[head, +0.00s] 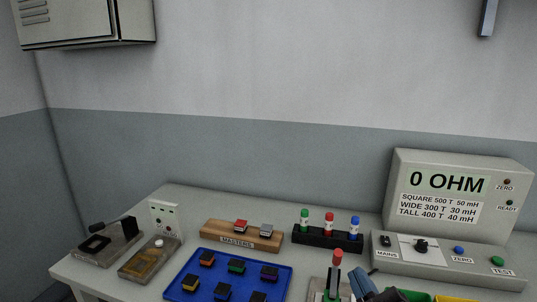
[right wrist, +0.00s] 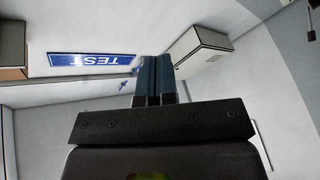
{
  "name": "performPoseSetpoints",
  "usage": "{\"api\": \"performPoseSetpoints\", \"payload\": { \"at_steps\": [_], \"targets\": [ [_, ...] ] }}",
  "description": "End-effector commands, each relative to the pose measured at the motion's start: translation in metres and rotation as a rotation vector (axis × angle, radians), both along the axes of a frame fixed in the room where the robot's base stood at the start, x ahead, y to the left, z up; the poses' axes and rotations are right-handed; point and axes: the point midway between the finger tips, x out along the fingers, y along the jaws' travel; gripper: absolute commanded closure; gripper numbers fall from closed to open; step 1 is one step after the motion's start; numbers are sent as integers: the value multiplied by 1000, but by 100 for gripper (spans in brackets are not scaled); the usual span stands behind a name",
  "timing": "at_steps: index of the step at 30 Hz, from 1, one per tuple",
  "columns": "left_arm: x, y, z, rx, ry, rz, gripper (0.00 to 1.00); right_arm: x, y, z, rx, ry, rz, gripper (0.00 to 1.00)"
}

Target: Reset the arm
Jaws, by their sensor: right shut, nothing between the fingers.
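My right gripper (head: 362,283) shows at the bottom edge of the head view, right of the middle. Only its blue-grey fingers and part of its dark body are in the picture. In the right wrist view its two blue fingers (right wrist: 155,78) lie side by side, shut, with nothing between them. Beyond them are a wall, a blue TEST sign (right wrist: 92,60) and a grey wall box (right wrist: 200,50). In the head view the fingers are beside a red-topped piece (head: 337,259) on a stand; I cannot tell if they touch. My left gripper is in neither view.
The table (head: 190,193) holds a blue tray (head: 186,270) of dark parts, a wooden MASTERS block (head: 215,231), a rack (head: 318,238) with three coloured-capped pieces, and a 0 OHM meter (head: 450,195). Green and yellow bins (head: 415,295) are at the bottom edge. Above the table is free room.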

Motion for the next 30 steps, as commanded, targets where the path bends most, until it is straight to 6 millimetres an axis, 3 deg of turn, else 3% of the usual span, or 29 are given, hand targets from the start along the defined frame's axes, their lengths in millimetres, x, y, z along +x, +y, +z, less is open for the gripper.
{"api": "performPoseSetpoints", "payload": {
  "at_steps": [1,6,9,12,18,30],
  "targets": [
    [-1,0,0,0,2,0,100,-3,-19,-22,53,113,-69,100],
    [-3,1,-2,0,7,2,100,-33,-72,-98,204,493,-276,100],
    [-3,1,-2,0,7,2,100,-64,-95,-140,283,715,-379,100],
    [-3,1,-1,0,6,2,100,-94,-108,-170,339,891,-450,100],
    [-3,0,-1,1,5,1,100,-143,-120,-204,413,1130,-535,100],
    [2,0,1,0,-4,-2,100,-217,-126,-235,503,1449,-621,100]
  ]
}}
